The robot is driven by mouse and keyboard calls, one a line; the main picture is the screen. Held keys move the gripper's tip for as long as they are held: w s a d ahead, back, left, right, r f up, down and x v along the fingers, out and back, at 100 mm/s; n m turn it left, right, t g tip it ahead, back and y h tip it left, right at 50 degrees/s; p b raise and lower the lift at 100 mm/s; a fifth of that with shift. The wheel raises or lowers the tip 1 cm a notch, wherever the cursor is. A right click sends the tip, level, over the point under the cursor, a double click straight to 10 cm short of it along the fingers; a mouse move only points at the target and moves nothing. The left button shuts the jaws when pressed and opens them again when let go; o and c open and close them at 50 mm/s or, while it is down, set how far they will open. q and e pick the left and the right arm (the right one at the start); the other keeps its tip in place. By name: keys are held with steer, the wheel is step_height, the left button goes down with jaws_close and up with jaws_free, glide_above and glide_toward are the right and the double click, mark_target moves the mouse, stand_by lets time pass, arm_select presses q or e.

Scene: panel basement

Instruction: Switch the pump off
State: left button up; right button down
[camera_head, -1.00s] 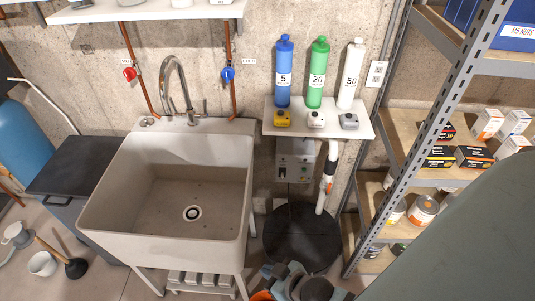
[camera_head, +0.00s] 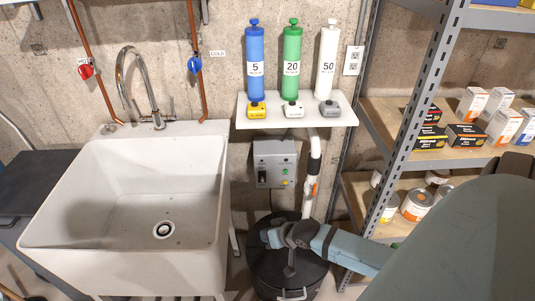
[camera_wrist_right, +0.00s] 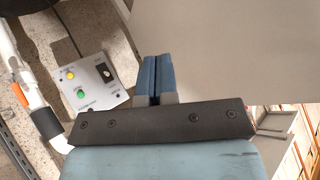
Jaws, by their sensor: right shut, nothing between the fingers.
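The grey pump control box (camera_head: 275,162) hangs on the wall below the small shelf, right of the sink. Its black rocker switch (camera_head: 263,173) is at the left of its face, with a green and a yellow round light at the right. I cannot tell the switch's position. The box also shows in the right wrist view (camera_wrist_right: 93,86), left of the fingers. My right gripper (camera_head: 270,238) is below the box, in front of the black round lid, apart from the box. Its blue fingers (camera_wrist_right: 158,73) are shut and empty. My left gripper is not in view.
A white pipe with an orange-marked part (camera_head: 311,188) runs down just right of the box. The sink (camera_head: 130,250) stands at left, the metal shelving (camera_head: 415,110) at right.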

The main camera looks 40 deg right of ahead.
mark_target(263, 177)
steer(key=w+d+f+m+h+b, duration=0.1)
steer(key=w+d+f+m+b, duration=0.1)
steer(key=w+d+b, duration=0.4)
steer(key=w+d+f+m+b, duration=0.1)
steer(key=w+d+m+b, duration=0.25)
steer(key=d, duration=0.45)
arm_select(q)
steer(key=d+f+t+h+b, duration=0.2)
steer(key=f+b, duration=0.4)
steer(key=b, duration=0.3)
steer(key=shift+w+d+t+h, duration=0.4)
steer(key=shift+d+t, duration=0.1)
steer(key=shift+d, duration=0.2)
arm_select(e)
steer(key=w+d+r+m, duration=0.2)
steer(key=d, duration=0.3)
steer(key=w+d+r+m, duration=0.2)
steer(key=w+d+r, duration=0.1)
steer(key=d, duration=0.3)
steer(key=shift+w+r+m+h, duration=0.3)
steer(key=shift+r+m+h, duration=0.05)
steer(key=shift+h, duration=0.05)
